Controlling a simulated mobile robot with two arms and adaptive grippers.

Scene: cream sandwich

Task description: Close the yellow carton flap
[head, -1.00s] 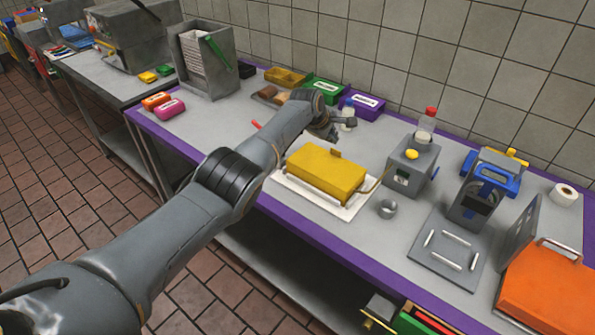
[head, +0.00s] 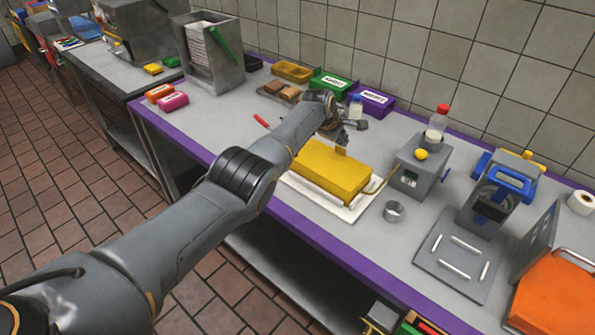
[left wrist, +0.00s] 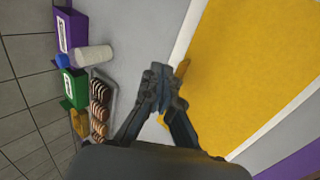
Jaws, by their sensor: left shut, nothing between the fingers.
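The yellow carton (head: 325,172) sits on a white tray (head: 301,187) on the counter in the head view. Its yellow top lies down flat, with a small tab (head: 341,151) at the far edge. My left gripper (head: 345,138) is just behind that far edge, close to the tab. In the left wrist view the carton's yellow top (left wrist: 250,60) fills the right side. My left gripper (left wrist: 160,80) is shut and empty there, beside the edge and the tab (left wrist: 182,68). Whether it touches the carton I cannot tell. My right gripper is not in view.
Green (head: 331,83) and purple (head: 374,101) boxes, a white bottle (head: 356,108) and a tray of brown pieces (head: 281,90) stand behind my gripper. A grey machine with a red-capped bottle (head: 437,124) and a metal cup (head: 394,212) stand right of the carton.

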